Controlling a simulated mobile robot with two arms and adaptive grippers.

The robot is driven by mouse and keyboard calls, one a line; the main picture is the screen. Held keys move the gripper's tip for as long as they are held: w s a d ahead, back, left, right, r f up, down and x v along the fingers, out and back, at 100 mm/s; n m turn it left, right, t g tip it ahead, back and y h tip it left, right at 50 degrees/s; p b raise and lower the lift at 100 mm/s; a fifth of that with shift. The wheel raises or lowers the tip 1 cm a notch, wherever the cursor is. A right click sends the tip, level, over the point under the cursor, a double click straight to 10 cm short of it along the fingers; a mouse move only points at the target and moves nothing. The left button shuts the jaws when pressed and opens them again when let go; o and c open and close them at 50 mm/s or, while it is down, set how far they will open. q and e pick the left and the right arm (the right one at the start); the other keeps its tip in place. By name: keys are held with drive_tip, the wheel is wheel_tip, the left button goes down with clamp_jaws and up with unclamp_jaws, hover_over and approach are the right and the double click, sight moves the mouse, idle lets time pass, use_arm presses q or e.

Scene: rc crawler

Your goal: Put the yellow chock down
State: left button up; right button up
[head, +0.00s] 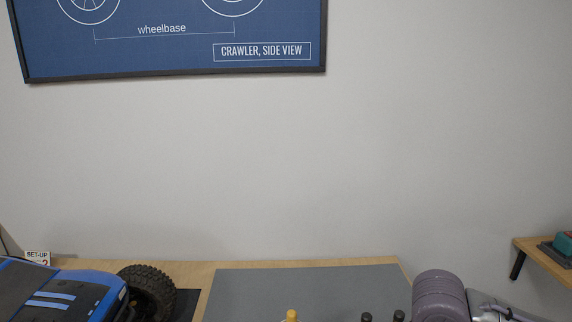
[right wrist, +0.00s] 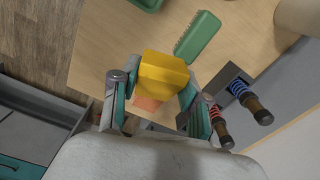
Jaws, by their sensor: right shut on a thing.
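The yellow chock (right wrist: 162,74) shows in the right wrist view, between the fingers of my right gripper (right wrist: 155,95). The gripper is shut on it and holds it over the wooden table (right wrist: 105,60). An orange patch (right wrist: 148,103) shows just below the chock; I cannot tell whether the chock touches it or the table. In the head view only part of my right arm shows at the lower right, and the chock is not seen. My left gripper is in neither view.
Shocks with a blue spring (right wrist: 240,90) and a red spring (right wrist: 215,113) stand at the right. The blue crawler (head: 60,292) is left of the grey mat (head: 305,285).

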drive_tip(key=n, duration=0.5)
drive_tip(key=s+n, duration=0.1)
drive_tip(key=n, duration=0.1)
drive_tip(key=shift+a+r+n, duration=0.3)
drive_tip(key=shift+r+n, duration=0.05)
drive_tip(key=shift+n, duration=0.05)
drive_tip(key=n, duration=0.3)
drive_tip(key=shift+s+a+r+n+p, duration=0.15)
drive_tip(key=shift+s+n+p, duration=0.2)
drive_tip(key=shift+n+p, duration=0.05)
drive_tip(key=n, duration=0.3)
drive_tip(key=shift+s+a, duration=0.1)
drive_tip(key=shift+s, duration=0.15)
drive_tip(key=shift+s, duration=0.1)
